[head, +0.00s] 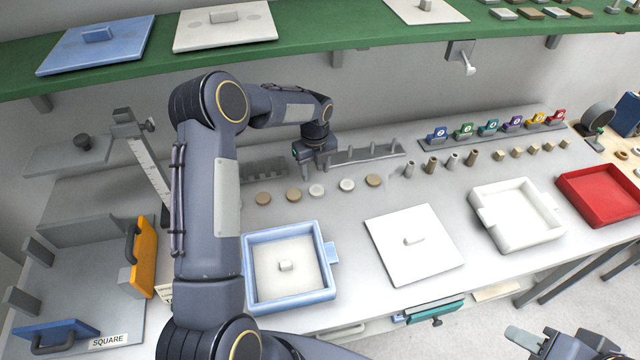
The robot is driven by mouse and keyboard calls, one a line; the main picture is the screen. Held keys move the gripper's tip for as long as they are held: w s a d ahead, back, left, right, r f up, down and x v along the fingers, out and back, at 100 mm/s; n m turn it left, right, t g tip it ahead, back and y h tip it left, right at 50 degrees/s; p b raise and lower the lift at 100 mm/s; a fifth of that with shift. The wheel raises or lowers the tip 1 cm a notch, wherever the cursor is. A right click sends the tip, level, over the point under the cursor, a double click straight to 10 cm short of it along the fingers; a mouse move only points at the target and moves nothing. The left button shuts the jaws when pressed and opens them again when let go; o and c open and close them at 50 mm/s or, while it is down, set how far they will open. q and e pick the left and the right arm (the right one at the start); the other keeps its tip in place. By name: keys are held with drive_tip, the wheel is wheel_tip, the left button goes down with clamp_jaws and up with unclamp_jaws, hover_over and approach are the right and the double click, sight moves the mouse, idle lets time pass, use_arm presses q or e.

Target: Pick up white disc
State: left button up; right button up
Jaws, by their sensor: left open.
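Two white discs lie in a row of small discs on the grey workbench: one white disc (316,190) and, just right of it, another white disc (347,185). Tan discs (263,198) (294,195) (374,181) lie on either side of them in the same row. My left gripper (311,164) points down, open, above and just behind the left white disc, apart from it. Its fingers are small and dark, and nothing shows between them. My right gripper (560,346) is partly cut off at the lower right corner, far from the discs; its jaw opening is unclear.
A dark slotted rack (368,153) stands behind the discs. The green shelf (330,48) overhangs the back.

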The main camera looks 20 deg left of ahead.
sight(316, 189)
use_arm(q)
wheel_tip(316, 189, down, 2)
drive_tip(key=shift+f, duration=0.1)
wheel_tip(316, 189, down, 4)
drive_tip(key=b, duration=0.2)
drive_tip(key=shift+s+d+f+b, duration=0.15)
drive_tip(key=shift+f+b, duration=0.1)
drive_tip(key=shift+b, duration=0.15)
drive_tip(key=shift+r, duration=0.1)
drive_tip(key=c, duration=0.7)
